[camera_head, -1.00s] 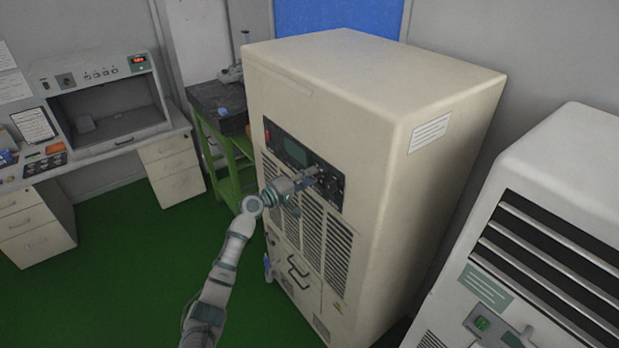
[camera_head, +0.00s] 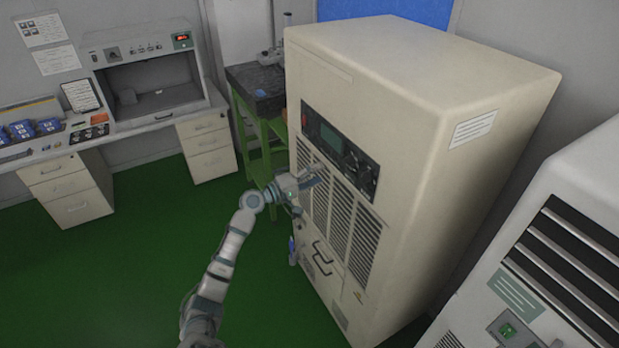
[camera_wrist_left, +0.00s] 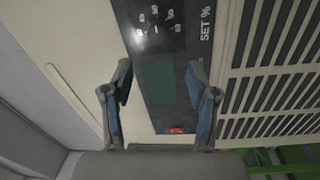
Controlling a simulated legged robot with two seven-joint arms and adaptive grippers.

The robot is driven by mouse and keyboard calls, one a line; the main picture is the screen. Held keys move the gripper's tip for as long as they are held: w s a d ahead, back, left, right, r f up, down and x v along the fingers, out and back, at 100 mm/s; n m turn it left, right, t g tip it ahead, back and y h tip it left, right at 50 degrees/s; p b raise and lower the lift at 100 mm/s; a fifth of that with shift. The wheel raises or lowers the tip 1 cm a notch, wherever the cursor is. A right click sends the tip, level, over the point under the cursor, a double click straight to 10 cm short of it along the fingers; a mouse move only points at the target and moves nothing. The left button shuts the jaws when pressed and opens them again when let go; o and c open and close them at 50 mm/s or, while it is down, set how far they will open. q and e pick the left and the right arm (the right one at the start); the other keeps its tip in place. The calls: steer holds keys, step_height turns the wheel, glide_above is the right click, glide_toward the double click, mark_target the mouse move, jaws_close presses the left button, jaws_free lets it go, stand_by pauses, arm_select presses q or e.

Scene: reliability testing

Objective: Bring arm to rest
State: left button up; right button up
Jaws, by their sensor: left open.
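My left gripper (camera_head: 312,177) is in front of the beige cabinet's (camera_head: 400,70) front face, below and beside its dark control panel (camera_head: 338,150). In the left wrist view the two fingers of my left gripper (camera_wrist_left: 162,98) are apart with nothing between them. Beyond them the panel (camera_wrist_left: 160,85) shows a dark green display, a red switch and dial markings. The gripper looks apart from the panel. My right gripper is in neither view.
A white louvred unit (camera_head: 570,250) stands at the right. A desk (camera_head: 150,118) with drawers and an instrument box (camera_head: 145,62) is at the left. A green stand (camera_head: 258,145) is behind my gripper. Green floor (camera_head: 120,270) is open at the lower left.

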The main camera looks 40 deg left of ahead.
arm_select(q)
steer(key=v, duration=0.2)
steer(key=shift+s+a+f, duration=0.15)
steer(key=shift+s+a, duration=0.05)
steer(key=shift+a, duration=0.15)
steer(key=shift+d, duration=0.1)
